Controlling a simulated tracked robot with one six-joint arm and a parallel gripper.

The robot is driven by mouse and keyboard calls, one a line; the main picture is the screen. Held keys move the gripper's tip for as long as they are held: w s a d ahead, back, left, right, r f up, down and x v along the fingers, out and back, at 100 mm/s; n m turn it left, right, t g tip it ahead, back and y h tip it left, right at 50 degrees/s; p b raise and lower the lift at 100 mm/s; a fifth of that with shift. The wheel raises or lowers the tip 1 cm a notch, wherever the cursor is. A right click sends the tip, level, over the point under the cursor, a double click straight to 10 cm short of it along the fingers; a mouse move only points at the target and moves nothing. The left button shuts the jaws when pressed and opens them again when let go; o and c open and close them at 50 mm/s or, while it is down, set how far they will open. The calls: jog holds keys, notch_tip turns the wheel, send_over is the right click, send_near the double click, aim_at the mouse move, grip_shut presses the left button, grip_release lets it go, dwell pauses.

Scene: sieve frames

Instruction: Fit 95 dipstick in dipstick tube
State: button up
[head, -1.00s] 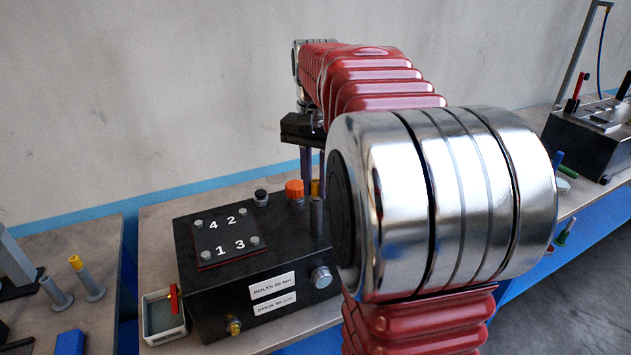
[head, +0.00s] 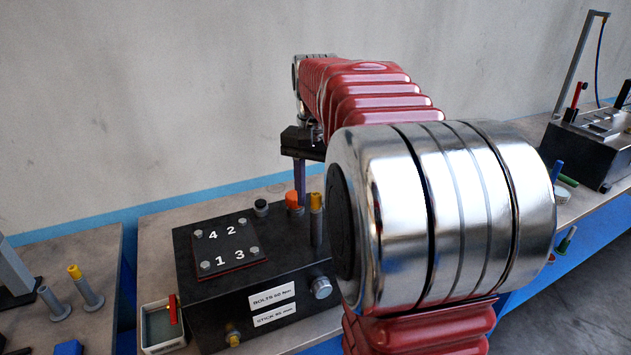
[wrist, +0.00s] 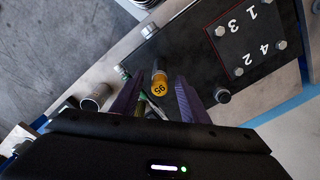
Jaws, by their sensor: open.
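Contact cannot be made out.
An orange cap (head: 293,200) and a black cap (head: 261,207) stand close to the dipstick. A numbered plate (head: 226,248) with bolts lies on the block. A small tray (head: 163,325) stands left of it. Another yellow-topped stick (head: 76,272) stands on the left bench.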

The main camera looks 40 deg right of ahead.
notch_tip(320, 180, up, 14)
jog(key=shift+f, duration=0.25)
dwell(0.4)
dwell(1.0)
jog(key=s+a+f+n+t, duration=0.1)
jog(key=s+a+f+n, duration=0.15)
jog(key=a, duration=0.45)
jog(key=s+a+f+n+t, duration=0.2)
jog(key=a+f+n, duration=0.15)
jog(key=a, duration=0.35)
jog(key=s+a+f+n+t, duration=0.1)
jog(key=s+a+f+n, duration=0.2)
jog(key=f, duration=0.3)
jog(key=s+a+f+n+t, duration=0.1)
jog(key=s+a+f+n, duration=0.1)
jog(key=s+a+f, duration=0.4)
jog(key=shift+a+f+n+t, duration=0.3)
jog(key=shift+f+n, duration=0.1)
jog(key=shift+f, duration=0.2)
jog(key=shift+s, duration=0.1)
